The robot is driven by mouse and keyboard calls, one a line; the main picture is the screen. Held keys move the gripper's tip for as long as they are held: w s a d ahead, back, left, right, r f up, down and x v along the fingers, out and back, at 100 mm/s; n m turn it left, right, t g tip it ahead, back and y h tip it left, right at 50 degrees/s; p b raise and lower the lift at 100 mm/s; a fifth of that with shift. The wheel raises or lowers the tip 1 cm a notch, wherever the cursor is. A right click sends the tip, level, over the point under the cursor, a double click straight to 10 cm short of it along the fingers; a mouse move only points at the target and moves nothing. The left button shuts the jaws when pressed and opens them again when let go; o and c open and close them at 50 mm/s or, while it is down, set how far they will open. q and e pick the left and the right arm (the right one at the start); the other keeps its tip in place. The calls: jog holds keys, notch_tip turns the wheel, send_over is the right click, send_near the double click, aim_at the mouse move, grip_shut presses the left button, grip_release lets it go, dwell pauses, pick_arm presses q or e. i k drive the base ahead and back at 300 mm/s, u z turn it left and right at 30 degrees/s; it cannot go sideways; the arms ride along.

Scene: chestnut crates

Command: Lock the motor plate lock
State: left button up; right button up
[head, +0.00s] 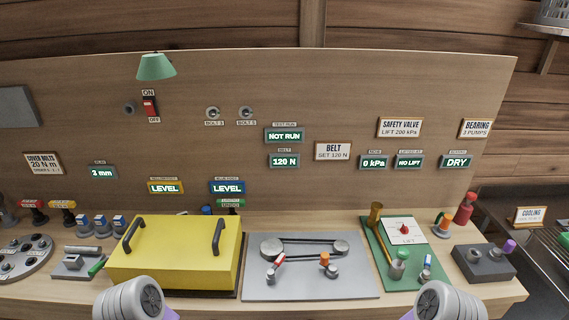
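A grey plate (355,287) lies on the bench right of the yellow box. It bears two round pulleys with a dark belt (306,240) around them. In front of the belt are a small lever with a red and white handle (277,264) and an orange-topped knob (324,259) beside a grey round post (332,272). I cannot tell which of these is the motor plate lock, or whether it is locked. The belt display (284,161) reads 120 N. Only white rounded parts of my arms show at the bottom edge; neither gripper is in view.
A yellow box with black handles (180,252) stands to the left. A green mat (402,278) with a brass hammer (376,222) lies to the right, then a dark grey block (484,263). The belt sign (333,150) reads SET 120 N. Another display (284,135) reads NOT RUN.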

aim_at(270, 272)
jog(key=u, duration=1.45)
jog(key=i, duration=0.6)
jog(key=z, duration=2.45)
